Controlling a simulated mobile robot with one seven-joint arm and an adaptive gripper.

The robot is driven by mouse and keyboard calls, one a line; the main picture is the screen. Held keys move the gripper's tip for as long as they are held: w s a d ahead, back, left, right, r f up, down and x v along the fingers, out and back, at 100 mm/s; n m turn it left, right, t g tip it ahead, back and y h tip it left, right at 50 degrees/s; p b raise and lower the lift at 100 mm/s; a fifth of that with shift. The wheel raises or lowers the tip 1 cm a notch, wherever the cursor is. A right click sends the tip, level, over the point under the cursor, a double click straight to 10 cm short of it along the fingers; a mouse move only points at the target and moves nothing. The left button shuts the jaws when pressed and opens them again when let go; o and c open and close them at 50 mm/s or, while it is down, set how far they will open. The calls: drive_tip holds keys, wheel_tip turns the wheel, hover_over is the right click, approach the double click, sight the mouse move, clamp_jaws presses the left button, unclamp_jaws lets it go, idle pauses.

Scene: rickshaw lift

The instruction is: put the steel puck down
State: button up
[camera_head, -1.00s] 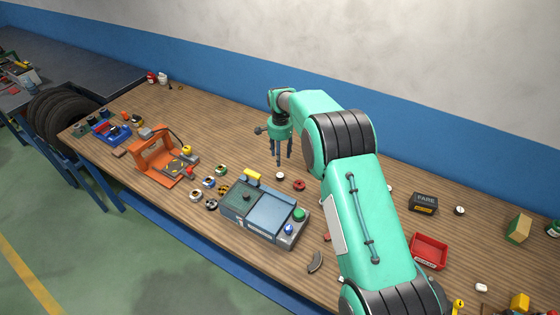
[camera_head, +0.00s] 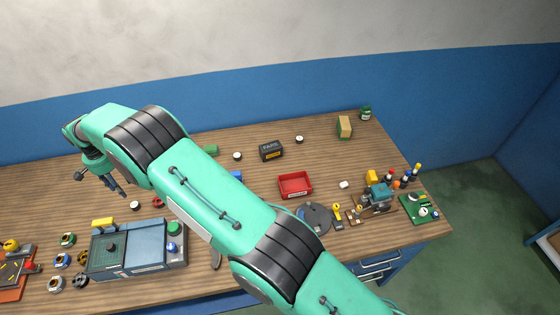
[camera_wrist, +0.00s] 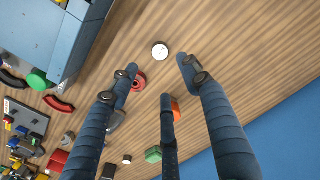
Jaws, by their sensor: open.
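My gripper (camera_head: 118,190) is open, with its fingers pointing down above the wooden table near the machine with the blue cover. In the wrist view its three fingers (camera_wrist: 158,78) are spread with nothing between them. A small pale round puck (camera_head: 135,205), which may be the steel one, stands on the table close to the fingertips. It shows in the wrist view as a pale disc (camera_wrist: 160,51) just beyond the fingertips, apart from them. Similar pale-topped pucks stand further right, one left of the black box (camera_head: 237,156) and one right of it (camera_head: 299,139).
A red ring-like piece (camera_wrist: 138,80) lies beside the pale disc, partly behind a finger. The blue-grey machine (camera_head: 128,250) stands in front. A black box (camera_head: 271,151), a red bin (camera_head: 295,185) and a dark round plate (camera_head: 314,218) are right.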

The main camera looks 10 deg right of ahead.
drive_tip(key=shift+r, duration=0.1)
drive_tip(key=d+r+t, duration=0.2)
drive_tip(key=d+r, duration=2.4)
drive_tip(key=r, duration=0.2)
drive_tip(key=s+d+r+y, duration=0.1)
drive_tip(key=s+d+r, duration=0.4)
drive_tip(key=d+r, duration=0.5)
drive_tip(key=s+d+r+n+t, duration=0.1)
drive_tip(key=s+d+r, duration=0.2)
drive_tip(key=s+d, duration=0.55)
drive_tip(key=s+d+r+t, duration=0.1)
drive_tip(key=s+d+r, duration=0.1)
drive_tip(key=s+d, duration=0.65)
drive_tip(key=s+d+f, duration=0.2)
drive_tip(key=s+d, duration=0.4)
drive_tip(key=s, duration=0.3)
drive_tip(key=s+d+f+t+h, duration=0.1)
drive_tip(key=s+d+f, duration=0.2)
drive_tip(key=s+d, duration=0.4)
drive_tip(key=s, duration=0.3)
drive_tip(key=shift+n+t, duration=0.3)
drive_tip(key=shift+n, duration=0.1)
